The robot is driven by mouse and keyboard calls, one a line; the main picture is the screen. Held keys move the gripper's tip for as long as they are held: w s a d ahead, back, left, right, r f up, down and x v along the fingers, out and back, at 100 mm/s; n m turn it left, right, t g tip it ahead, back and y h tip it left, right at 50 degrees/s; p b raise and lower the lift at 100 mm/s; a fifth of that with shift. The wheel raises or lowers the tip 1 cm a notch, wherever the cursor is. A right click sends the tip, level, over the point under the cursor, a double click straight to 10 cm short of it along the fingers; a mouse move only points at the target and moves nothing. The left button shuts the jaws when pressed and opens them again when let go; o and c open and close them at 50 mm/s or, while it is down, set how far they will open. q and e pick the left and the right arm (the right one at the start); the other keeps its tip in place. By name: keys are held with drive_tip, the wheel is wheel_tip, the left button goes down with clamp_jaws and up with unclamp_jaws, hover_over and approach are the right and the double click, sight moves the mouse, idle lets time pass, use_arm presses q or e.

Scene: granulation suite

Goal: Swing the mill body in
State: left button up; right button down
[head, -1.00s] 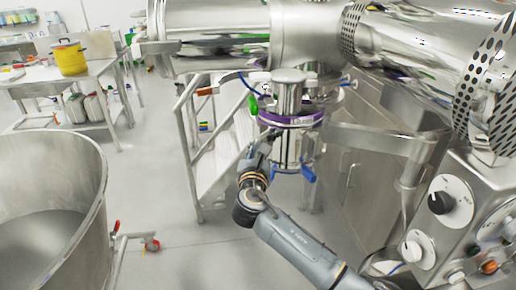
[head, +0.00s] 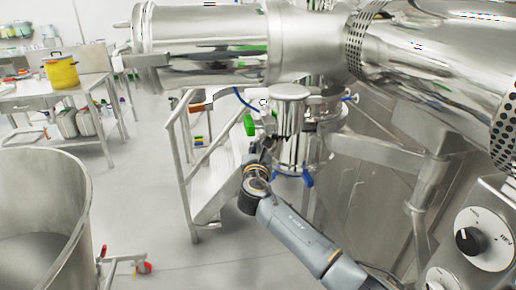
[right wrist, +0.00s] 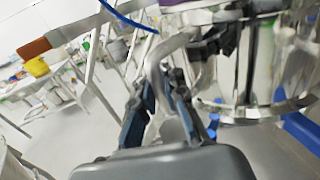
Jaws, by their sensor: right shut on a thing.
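The mill body (head: 293,135) is a shiny upright steel cylinder below the large horizontal steel housing (head: 205,40) in the head view. My right gripper (head: 264,152) is at its left side, reaching up from below. In the right wrist view, the fingers of my right gripper (right wrist: 160,112) are closed around a curved metal handle (right wrist: 155,75). The steel cylinder and its flange (right wrist: 240,112) stand just right of the fingers. The exact finger contact is blurred. My left gripper is not in view.
A green handle (head: 249,124) and a blue lever (head: 308,181) sit close to the mill. A railed steel stair (head: 187,165) stands behind left. A large steel bowl (head: 75,200) is at left, a control box (head: 490,225) at right. Open floor lies between bowl and stair.

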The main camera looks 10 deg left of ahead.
drive_tip(key=c, duration=1.4)
unclamp_jaws()
drive_tip(key=shift+s, duration=0.1)
drive_tip(key=s, duration=0.7)
drive_tip(key=shift+d, duration=0.35)
drive_tip(key=shift+s, duration=0.1)
